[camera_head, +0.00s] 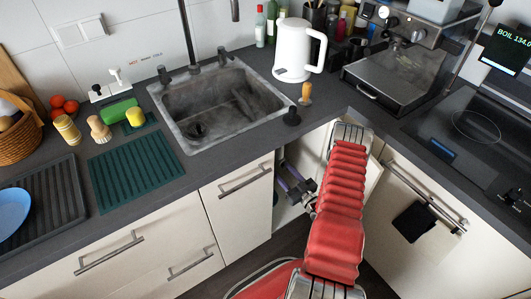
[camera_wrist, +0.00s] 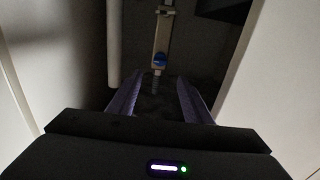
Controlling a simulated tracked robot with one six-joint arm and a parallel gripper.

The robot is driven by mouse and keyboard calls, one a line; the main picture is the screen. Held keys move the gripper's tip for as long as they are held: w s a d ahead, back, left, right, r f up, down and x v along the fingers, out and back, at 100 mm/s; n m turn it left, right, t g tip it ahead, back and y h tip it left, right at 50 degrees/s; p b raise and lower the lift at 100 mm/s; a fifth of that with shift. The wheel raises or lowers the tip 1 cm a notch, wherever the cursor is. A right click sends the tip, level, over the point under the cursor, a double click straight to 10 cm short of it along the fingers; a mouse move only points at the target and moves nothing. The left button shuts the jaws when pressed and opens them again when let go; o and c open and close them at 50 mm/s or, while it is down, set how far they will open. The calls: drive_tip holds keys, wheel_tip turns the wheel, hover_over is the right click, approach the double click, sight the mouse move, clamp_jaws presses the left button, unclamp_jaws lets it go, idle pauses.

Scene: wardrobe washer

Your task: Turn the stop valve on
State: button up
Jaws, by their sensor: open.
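The stop valve shows in the wrist view as a small blue knob (camera_wrist: 160,60) on a pale upright fitting, with a ribbed hose end below it. It stands ahead of my gripper (camera_wrist: 159,92), between the two purple fingers in the picture and apart from them. The fingers are spread and hold nothing. In the head view, my gripper (camera_head: 291,183) reaches into the open cabinet (camera_head: 288,215) below the worktop. The valve is hidden from the head view. The dim light does not let me tell the knob's turn position.
In the wrist view, a white pipe (camera_wrist: 114,45) runs upright left of the valve. Pale panels (camera_wrist: 245,65) flank the opening on both sides. A dark object (camera_wrist: 222,10) hangs at upper right. Above the cabinet are the sink (camera_head: 215,105) and white kettle (camera_head: 293,50).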

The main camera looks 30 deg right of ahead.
drive_tip(key=w, duration=1.4)
drive_tip(key=shift+a, duration=0.15)
drive_tip(key=shift+s, duration=0.1)
drive_tip(key=shift+c, duration=0.3)
drive_tip(key=c, duration=1)
